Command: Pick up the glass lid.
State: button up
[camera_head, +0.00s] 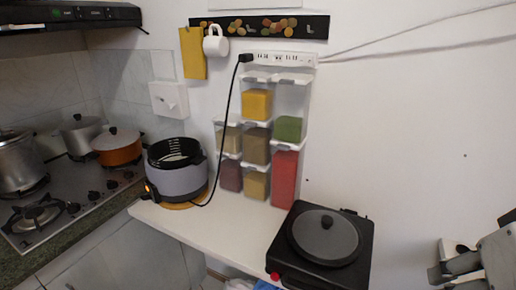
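A round dark grey lid with a small knob (327,222) lies flat on a black portable cooker (285,250) at the lower right of the white counter. It looks like a glass lid; whether a pan is under it is hard to tell. My gripper (440,262) is at the far right edge of the view, to the right of the lid and well apart from it. It is partly cut off by the frame, and I cannot tell how far its fingers are apart. I see nothing held in it.
A grey cooker (176,178) stands at the counter's left, with a black cord rising to a power strip (282,59). Spice dispensers (285,172) hang on the wall behind the counter. Pots, including an orange one (118,150), stand on the stove. The middle counter is clear.

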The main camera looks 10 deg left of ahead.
aim_at(324, 238)
jog(key=i+j+z, duration=0.1)
jog(key=j+z, duration=0.25)
jog(key=j, duration=0.15)
jog(key=j+z, duration=0.35)
jog(key=j, duration=0.15)
jog(key=j+z, duration=0.3)
jog(key=j, duration=0.25)
